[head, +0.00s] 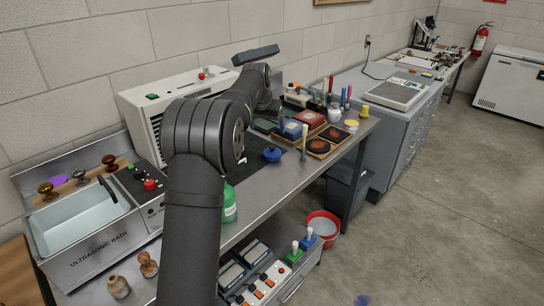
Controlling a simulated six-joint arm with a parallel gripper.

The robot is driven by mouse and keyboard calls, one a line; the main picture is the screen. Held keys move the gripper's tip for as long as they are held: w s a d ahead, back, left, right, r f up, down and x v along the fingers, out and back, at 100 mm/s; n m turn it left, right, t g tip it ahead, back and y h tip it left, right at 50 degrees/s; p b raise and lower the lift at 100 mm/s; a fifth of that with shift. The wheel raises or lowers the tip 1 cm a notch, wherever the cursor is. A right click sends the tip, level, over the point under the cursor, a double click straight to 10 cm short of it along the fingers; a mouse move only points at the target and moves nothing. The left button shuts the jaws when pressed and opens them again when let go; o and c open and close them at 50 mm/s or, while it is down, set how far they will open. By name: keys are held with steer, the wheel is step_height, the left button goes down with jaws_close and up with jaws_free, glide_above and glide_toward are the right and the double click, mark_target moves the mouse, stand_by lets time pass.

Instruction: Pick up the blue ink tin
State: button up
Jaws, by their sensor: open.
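A blue round tin (271,155), which looks like the blue ink tin, sits on the dark mat on the steel bench, right of my arm's large joint. It stands apart from the other items. My gripper (268,104) is at the far end of my dark arm, above and beyond the tin, near the back of the bench. It is open. Its fingers are small and mostly hidden behind the wrist, so I cannot make out anything between them.
Ink pads (317,146), a blue box (291,131), a red box (309,120) and several upright handles crowd the bench right of the tin. A green bottle (229,204) stands near the front edge. An ultrasonic bath (92,252) is at left. A red bucket (322,226) is on the floor.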

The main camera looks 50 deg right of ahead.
mark_target(272, 152)
steer(key=x, duration=1.6)
steer(key=shift+w+f, duration=0.25)
steer(key=shift+w, duration=0.1)
steer(key=shift+c, duration=0.4)
jaws_close()
